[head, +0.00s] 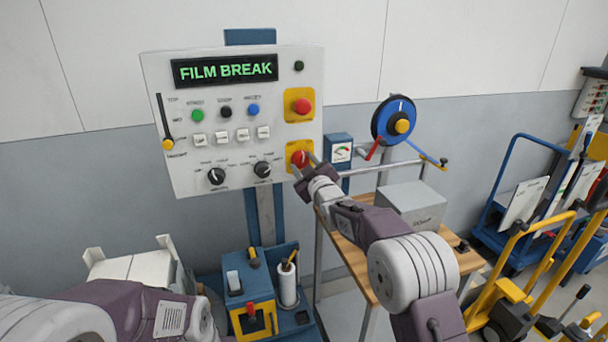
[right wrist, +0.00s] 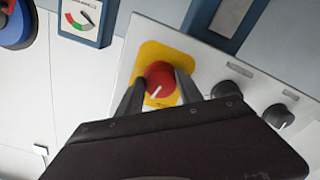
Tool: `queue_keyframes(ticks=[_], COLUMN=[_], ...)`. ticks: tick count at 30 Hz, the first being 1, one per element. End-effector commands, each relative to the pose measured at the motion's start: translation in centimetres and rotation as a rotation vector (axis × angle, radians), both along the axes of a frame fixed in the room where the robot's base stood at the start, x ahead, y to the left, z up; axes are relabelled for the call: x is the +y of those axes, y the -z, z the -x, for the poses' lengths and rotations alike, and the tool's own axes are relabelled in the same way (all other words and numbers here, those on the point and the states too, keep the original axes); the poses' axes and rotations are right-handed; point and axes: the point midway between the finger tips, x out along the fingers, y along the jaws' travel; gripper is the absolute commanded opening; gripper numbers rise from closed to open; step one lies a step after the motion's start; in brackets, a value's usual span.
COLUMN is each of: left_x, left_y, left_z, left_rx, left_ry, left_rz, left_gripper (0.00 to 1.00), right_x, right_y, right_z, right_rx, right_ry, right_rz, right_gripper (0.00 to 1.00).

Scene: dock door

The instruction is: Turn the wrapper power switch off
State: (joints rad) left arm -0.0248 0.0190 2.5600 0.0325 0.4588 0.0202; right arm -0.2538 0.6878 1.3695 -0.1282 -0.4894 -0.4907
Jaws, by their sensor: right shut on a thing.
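The wrapper control panel (head: 220,130) stands upright, its display reading FILM BREAK. The red rotary power switch (head: 299,158) sits on a yellow plate at the panel's lower right. In the right wrist view the red knob (right wrist: 160,80) has a white mark pointing to the lower left in that picture. My right gripper (head: 302,165) is at this knob, its two fingers on either side of it, shut on it. It also shows in the right wrist view (right wrist: 158,88). My left arm shows at the lower left of the head view; its gripper is not visible.
A red button (head: 302,106) on another yellow plate is above the switch. Black knobs (head: 262,170) are to its left. A gauge box (head: 339,150) and a blue wheel (head: 394,121) are to the right. A wooden bench (head: 350,255) with a grey box (head: 415,200) stands below.

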Motion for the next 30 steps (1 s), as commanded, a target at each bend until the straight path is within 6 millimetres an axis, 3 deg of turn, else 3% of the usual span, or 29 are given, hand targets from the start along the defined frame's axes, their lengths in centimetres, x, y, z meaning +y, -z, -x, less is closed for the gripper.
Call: queue_keyframes(ticks=[1,15,30], left_x=[0.0,0.0,0.0], left_y=[1.1,5.8,9.1], left_z=[0.0,0.0,0.0], left_rx=[0.000,0.000,0.000], left_ry=[0.000,0.000,0.000], left_rz=[0.000,0.000,0.000], left_gripper=[0.36,0.36,0.36], right_x=[0.0,-0.1,-0.1], right_y=[0.3,0.1,-0.2], right_z=[0.0,0.0,0.0], right_rx=[-0.020,-0.158,-0.273], right_ry=[0.000,0.001,0.002], right_rz=[0.039,0.463,0.820], right_gripper=[0.03,0.03,0.03])
